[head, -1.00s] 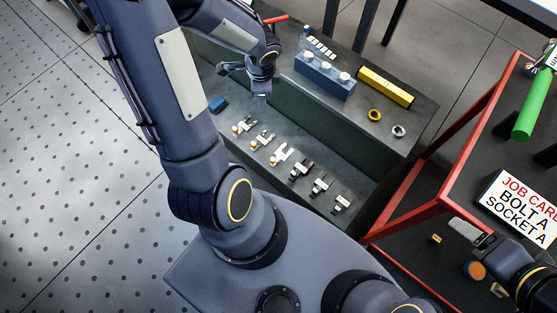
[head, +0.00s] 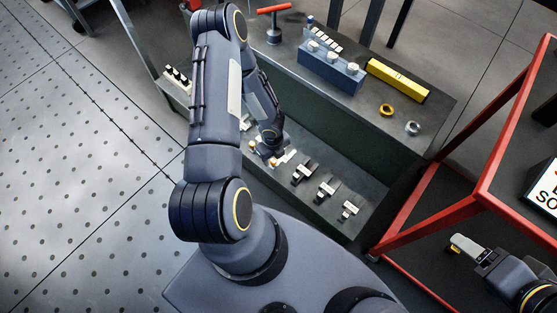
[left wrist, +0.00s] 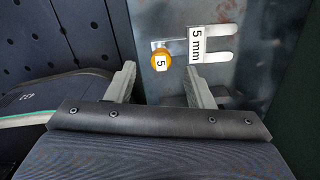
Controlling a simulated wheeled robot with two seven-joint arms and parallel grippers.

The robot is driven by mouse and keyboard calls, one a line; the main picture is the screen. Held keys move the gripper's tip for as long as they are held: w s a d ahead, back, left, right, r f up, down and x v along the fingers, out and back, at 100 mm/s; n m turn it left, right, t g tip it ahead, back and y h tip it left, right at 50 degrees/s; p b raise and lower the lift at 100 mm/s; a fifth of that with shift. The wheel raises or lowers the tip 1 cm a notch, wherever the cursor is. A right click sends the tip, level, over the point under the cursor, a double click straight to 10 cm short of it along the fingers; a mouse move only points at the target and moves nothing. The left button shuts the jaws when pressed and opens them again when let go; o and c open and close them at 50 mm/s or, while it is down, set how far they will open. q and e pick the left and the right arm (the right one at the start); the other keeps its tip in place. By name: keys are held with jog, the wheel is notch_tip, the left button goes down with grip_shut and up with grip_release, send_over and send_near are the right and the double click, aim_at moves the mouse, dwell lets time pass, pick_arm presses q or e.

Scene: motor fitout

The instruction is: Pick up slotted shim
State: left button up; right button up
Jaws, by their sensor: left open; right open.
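A slotted shim (left wrist: 210,31) with two prongs, a white "5 mm" label and an orange knob (left wrist: 161,60) marked "5" lies on a grey metal surface in the left wrist view. My left gripper (left wrist: 162,74) is open, with its fingers either side of the knob in the picture; I cannot tell whether they touch it. In the head view my left gripper (head: 268,157) is low over the shim row, hiding part of it. Three dark-and-white shims (head: 326,190) show clearly to its right. My right gripper (head: 468,246) is open and empty at the lower right.
The shims lie on a low shelf before a raised bench. On the bench are a blue block (head: 329,73), a yellow bar (head: 398,81), a yellow ring (head: 387,110), a grey ring (head: 412,128) and a red-handled tool (head: 274,20). A red-framed cart (head: 480,185) stands right.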

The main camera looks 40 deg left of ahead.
aim_at(273, 160)
pick_arm(q)
notch_tip(273, 160, down, 4)
jog(key=shift+w+a+f+b, duration=0.1)
jog(key=shift+a+f+b, duration=0.1)
jog(key=shift+b, duration=0.5)
jog(key=shift+r, duration=0.1)
grip_shut()
